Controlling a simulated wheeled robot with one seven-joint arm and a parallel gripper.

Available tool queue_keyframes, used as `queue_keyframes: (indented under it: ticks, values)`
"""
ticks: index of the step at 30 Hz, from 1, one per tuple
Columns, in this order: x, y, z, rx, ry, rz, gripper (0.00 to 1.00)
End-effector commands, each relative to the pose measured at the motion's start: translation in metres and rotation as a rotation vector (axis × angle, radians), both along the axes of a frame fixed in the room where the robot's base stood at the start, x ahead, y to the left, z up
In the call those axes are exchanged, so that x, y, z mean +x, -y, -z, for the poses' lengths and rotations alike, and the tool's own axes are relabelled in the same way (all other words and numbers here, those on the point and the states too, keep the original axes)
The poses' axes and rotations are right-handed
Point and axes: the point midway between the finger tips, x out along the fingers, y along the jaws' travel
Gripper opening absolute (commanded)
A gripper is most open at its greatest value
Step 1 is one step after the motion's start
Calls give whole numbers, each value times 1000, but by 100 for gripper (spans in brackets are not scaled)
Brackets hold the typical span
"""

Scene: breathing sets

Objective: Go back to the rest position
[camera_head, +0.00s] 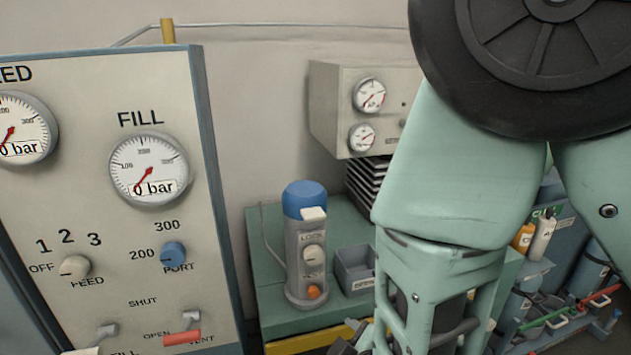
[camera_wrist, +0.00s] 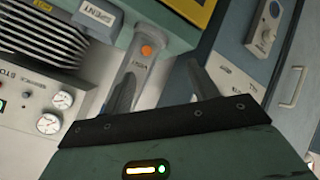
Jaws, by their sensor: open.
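My gripper (camera_wrist: 163,70) is open in the wrist view, its two dark fingers spread apart. Beyond the fingers is the grey cylinder with an orange button (camera_wrist: 147,50); the left finger overlaps part of it. In the head view this cylinder (camera_head: 305,262) stands upright on a green bench, with a blue cap and a lock knob. My pale green arm fills the right side of the head view, bent, with the wrist low near the bench front. My fingertips are not clear there.
A panel (camera_head: 105,228) with FEED and FILL gauges at 0 bar stands at left. A grey bin (camera_head: 354,270) sits beside the cylinder on the green bench (camera_head: 268,302). A gauge box (camera_head: 335,110) hangs behind. Bottles (camera_head: 541,238) stand at right, partly hidden by my arm.

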Motion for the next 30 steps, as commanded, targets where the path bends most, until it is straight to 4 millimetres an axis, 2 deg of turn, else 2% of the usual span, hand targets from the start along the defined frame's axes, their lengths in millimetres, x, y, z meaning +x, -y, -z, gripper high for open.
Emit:
queue_keyframes:
  ticks: [6, 11, 14, 21, 25, 30]
  values:
    - [-29, -11, -25, 174, -392, 51, 59]
    - [-60, -2, -54, 198, -628, 79, 59]
    - [-80, 14, -74, 171, -747, 111, 59]
    - [-121, 70, -112, 24, -915, 239, 59]
    - [-133, 90, -123, -35, -946, 298, 59]
    - [-138, 98, -127, -63, -958, 322, 59]
